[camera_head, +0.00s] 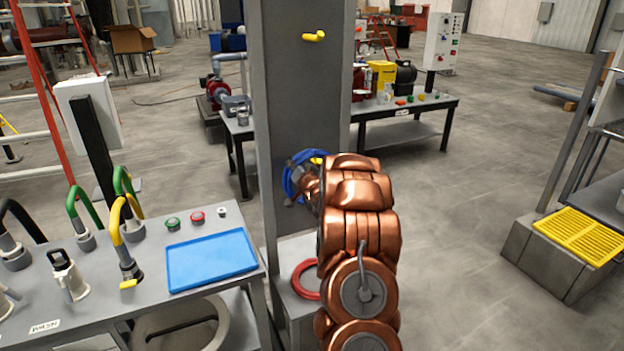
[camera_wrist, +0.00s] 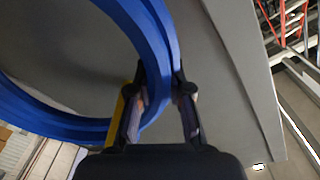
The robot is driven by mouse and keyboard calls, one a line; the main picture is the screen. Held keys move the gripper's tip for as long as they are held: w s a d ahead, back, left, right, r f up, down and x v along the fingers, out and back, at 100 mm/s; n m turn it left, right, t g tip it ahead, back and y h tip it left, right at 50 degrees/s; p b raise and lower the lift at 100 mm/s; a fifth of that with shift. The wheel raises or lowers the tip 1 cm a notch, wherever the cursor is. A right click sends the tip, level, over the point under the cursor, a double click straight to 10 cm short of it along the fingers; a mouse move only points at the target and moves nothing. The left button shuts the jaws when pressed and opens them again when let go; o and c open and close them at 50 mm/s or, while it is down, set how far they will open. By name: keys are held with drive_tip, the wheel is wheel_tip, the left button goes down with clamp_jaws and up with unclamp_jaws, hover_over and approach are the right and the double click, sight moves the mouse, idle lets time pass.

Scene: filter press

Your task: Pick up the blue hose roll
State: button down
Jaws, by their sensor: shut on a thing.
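The blue hose roll (camera_head: 289,178) is a ring against the grey column (camera_head: 284,100), at a lower yellow peg (camera_head: 317,160). In the head view, my copper arm hides much of it. In the wrist view, the blue hose roll (camera_wrist: 161,42) curves across the upper left in front of the grey face. My gripper (camera_wrist: 161,98) has one dark finger on each side of the ring's band and is shut on it. In the head view my gripper is mostly hidden behind the arm. I cannot tell whether the roll still rests on the peg.
A red ring (camera_head: 305,279) lies on the column's grey base. A bench with a blue tray (camera_head: 211,259) and colored hoses stands left. An upper yellow peg (camera_head: 314,37) is bare. A yellow grate (camera_head: 579,236) is at right. Open floor lies between.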

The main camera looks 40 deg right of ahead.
drive_tip(key=shift+r, duration=0.1)
drive_tip(key=shift+r+b, duration=0.5)
drive_tip(key=shift+r, duration=1.3)
drive_tip(key=shift+s+a, duration=0.45)
drive_tip(key=shift+a, duration=0.1)
drive_tip(key=s+a+r+b, duration=0.1)
drive_tip(key=s+a+b, duration=0.2)
drive_tip(key=s+a, duration=0.6)
drive_tip(key=shift+s+a+r, duration=0.15)
drive_tip(key=shift+a+r, duration=0.05)
drive_tip(key=shift+a, duration=0.9)
